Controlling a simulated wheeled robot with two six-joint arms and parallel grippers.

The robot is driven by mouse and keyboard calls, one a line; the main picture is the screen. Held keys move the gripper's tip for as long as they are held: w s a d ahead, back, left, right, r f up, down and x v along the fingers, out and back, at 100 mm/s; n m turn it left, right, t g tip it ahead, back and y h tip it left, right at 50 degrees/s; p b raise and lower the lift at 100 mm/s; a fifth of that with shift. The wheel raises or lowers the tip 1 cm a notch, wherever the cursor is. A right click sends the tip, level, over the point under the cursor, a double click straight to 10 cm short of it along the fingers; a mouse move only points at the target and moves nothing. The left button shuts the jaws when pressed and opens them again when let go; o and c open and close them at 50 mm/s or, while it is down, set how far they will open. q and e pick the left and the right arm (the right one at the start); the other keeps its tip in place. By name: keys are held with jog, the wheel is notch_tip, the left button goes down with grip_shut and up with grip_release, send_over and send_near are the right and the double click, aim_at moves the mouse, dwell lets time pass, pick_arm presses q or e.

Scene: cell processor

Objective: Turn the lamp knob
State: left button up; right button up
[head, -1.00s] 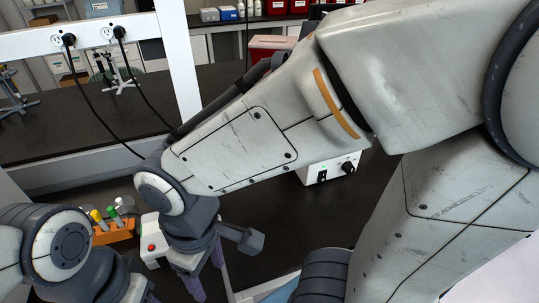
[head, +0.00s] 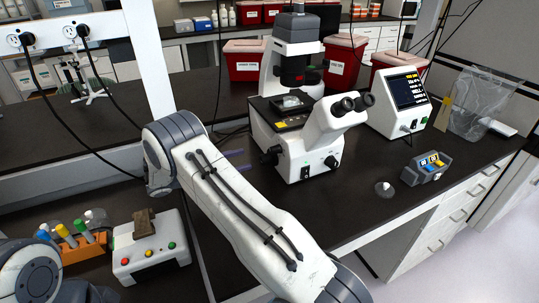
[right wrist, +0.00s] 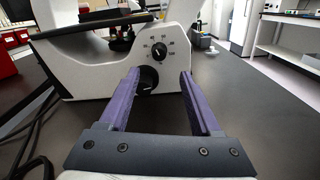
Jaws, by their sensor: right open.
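The white microscope (head: 310,130) stands on the dark bench in the head view. In the right wrist view its side panel carries a small dial with a printed scale (right wrist: 159,50) and a larger black knob (right wrist: 148,79) below it. I cannot tell from labels which is the lamp knob. My right gripper (right wrist: 159,72) is open and empty, its purple fingers pointing at the panel. The larger knob appears between the fingertips, nearer the left one; contact cannot be told. In the head view only a bit of purple finger shows left of the microscope. My left gripper is out of view.
A white box with coloured buttons (head: 150,262) and an orange tube rack (head: 84,248) are at lower left. A white monitor unit (head: 398,103) and a small grey rack (head: 425,170) stand right of the microscope. Red bins (head: 244,62) are behind it.

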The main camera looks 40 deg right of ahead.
aim_at(270, 152)
jog(key=p+x, duration=0.3)
jog(key=x, duration=0.6)
jog(key=shift+d+r, duration=0.1)
jog(key=shift+s+d+p, duration=0.1)
jog(key=shift+d+p, duration=0.2)
jog(key=shift+d, duration=0.35)
grip_shut()
